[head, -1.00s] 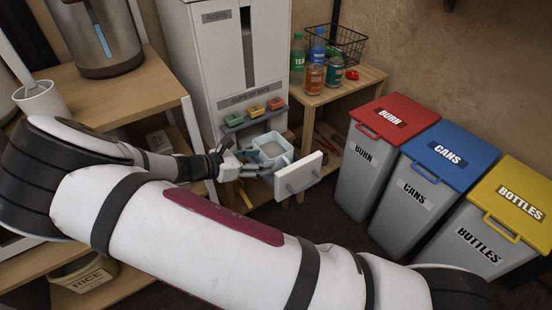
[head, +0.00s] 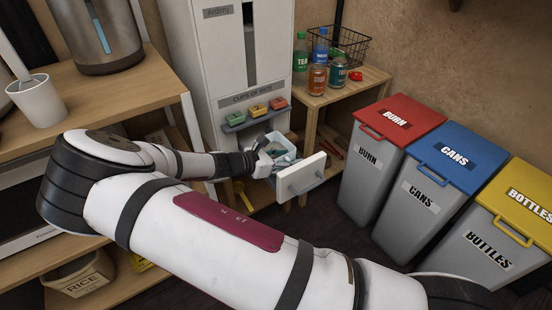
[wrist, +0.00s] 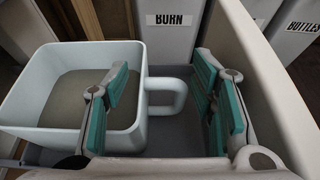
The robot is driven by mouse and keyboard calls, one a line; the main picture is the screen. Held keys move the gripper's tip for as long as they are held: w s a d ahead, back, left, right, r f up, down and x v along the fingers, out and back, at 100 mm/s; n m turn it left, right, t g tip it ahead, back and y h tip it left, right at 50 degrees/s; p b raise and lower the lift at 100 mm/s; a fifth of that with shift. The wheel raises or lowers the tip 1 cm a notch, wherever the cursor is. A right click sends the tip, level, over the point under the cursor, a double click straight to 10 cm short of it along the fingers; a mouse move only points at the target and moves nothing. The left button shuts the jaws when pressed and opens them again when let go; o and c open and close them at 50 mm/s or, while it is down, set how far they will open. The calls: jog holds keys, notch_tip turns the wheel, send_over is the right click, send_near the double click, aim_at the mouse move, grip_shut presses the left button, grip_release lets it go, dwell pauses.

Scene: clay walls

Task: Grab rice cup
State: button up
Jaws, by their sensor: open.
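The rice cup is a pale blue square cup (wrist: 40,127) with a loop handle, standing in the open drawer (wrist: 160,155) and filled with a grey-brown content. In the wrist view my open gripper (wrist: 165,100) has its teal-padded fingers on either side of the handle. The left finger reaches down inside the cup, near its handle-side wall. The right finger is between the handle and the drawer's side. In the head view the gripper (head: 268,160) is down in the drawer (head: 301,176) and partly hides the cup (head: 282,141).
The white dispenser (head: 240,60) labelled cups of rice stands behind, with coloured buttons (head: 258,112). A wooden shelf (head: 350,88) holds bottles, cans and a wire basket. Burn (head: 398,118), cans (head: 455,150) and bottles (head: 527,190) bins stand to the right. The drawer walls are close around the gripper.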

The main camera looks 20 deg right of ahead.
grip_shut()
jog(key=shift+r, duration=0.1)
